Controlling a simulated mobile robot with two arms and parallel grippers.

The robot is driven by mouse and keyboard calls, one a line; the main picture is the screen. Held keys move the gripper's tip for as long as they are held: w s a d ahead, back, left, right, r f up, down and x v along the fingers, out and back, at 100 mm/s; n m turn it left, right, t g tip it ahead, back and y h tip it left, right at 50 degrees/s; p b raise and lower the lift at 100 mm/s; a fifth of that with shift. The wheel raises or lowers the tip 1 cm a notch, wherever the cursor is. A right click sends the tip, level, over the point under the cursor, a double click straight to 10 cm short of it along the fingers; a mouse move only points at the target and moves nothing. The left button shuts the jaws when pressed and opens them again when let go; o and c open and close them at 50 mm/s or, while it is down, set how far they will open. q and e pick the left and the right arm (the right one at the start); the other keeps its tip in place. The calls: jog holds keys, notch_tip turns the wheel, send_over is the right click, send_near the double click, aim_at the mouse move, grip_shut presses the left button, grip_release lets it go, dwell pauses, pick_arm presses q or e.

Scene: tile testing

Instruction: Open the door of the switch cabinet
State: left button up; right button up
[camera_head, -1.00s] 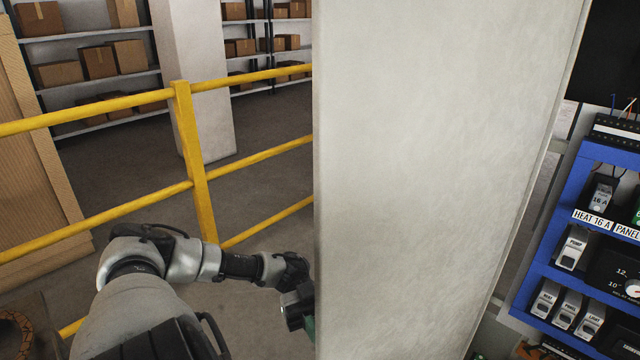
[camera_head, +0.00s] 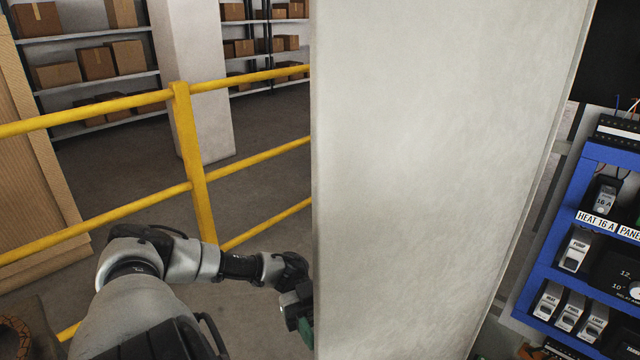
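The switch cabinet's door (camera_head: 430,180) stands swung open as a large pale grey panel through the middle of the head view. To its right the cabinet interior shows, with a blue frame (camera_head: 560,215) carrying labelled switches (camera_head: 573,250) and a terminal strip. My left arm comes in from the lower left. Its gripper (camera_head: 304,318) is at the door's left edge, partly hidden behind the panel. I cannot tell whether its fingers are open or shut, or touch the door. My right gripper is not in view.
A yellow railing (camera_head: 190,150) stands left of the door, behind my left arm. Beyond it are a white pillar (camera_head: 190,75) and shelves with cardboard boxes (camera_head: 97,62). A wooden crate (camera_head: 35,170) is at the far left. Open floor lies behind the railing.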

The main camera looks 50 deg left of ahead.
pick_arm(q)
jog(key=shift+a, duration=0.2)
jog(key=b+v, duration=0.1)
jog(key=v, duration=0.9)
jog(key=shift+a+b, duration=0.2)
jog(key=shift+b, duration=0.15)
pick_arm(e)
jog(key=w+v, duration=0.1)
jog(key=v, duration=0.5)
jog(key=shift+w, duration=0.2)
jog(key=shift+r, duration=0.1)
